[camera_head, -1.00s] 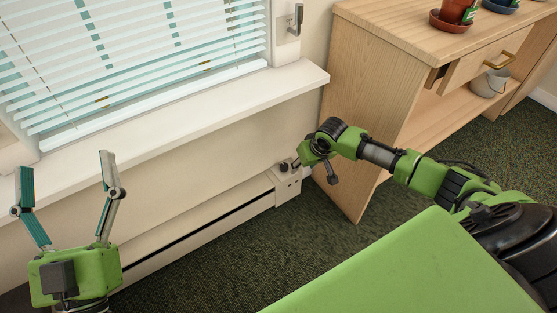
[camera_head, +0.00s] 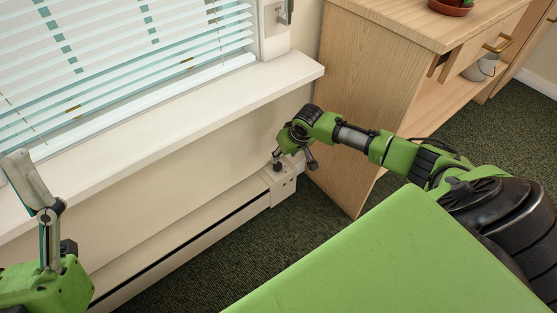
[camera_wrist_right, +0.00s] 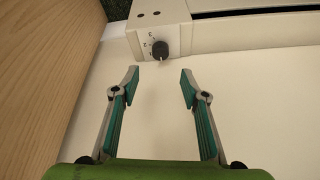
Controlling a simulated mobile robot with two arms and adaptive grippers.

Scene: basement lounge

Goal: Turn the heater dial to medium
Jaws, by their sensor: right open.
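The heater (camera_head: 196,231) is a long white baseboard unit along the wall under the window. Its dial (camera_head: 277,166) is a small black knob on the end box near the wooden cabinet. In the right wrist view the dial (camera_wrist_right: 159,48) has a pale pointer facing down in the picture and small marks to its left. My right gripper (camera_wrist_right: 160,76) is open and empty, its two fingers short of the dial, which lines up with the gap between them. In the head view this gripper (camera_head: 283,146) is just above the dial. My left gripper (camera_head: 22,165) is cut by the left edge; one finger shows.
A wooden cabinet (camera_head: 353,100) stands close to the right of the heater's end; its side also shows at the left of the wrist view. A white sill (camera_head: 185,107) juts out above the heater. Dark green carpet (camera_head: 240,246) in front is clear.

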